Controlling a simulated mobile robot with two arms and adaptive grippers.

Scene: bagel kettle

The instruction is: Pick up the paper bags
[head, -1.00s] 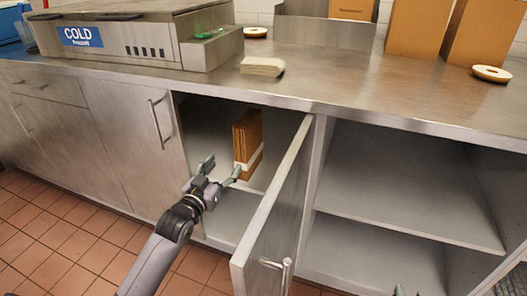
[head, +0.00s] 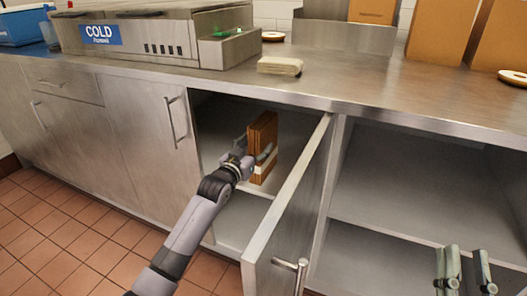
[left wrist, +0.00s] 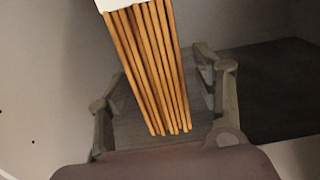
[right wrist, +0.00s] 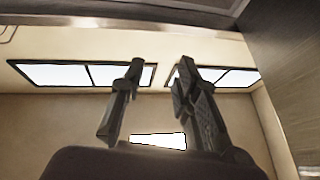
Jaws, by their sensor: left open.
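The paper bags (head: 262,134) are a brown upright stack with a white band, standing on the upper shelf inside the open cabinet. They also show in the left wrist view (left wrist: 148,70) as several thin brown edges below a white band. My left gripper (head: 258,160) reaches into the cabinet at the stack. In the left wrist view its open fingers (left wrist: 160,95) stand on either side of the bags, with gaps visible. My right gripper (head: 465,268) is low at the right in the head view. Its fingers (right wrist: 155,85) are apart and empty in the right wrist view.
The open cabinet door (head: 290,205) stands just right of my left arm. An empty shelf compartment (head: 400,200) lies to its right. The steel counter (head: 370,85) above holds a cold unit (head: 150,40), a pale folded stack (head: 280,66) and brown boxes (head: 441,30).

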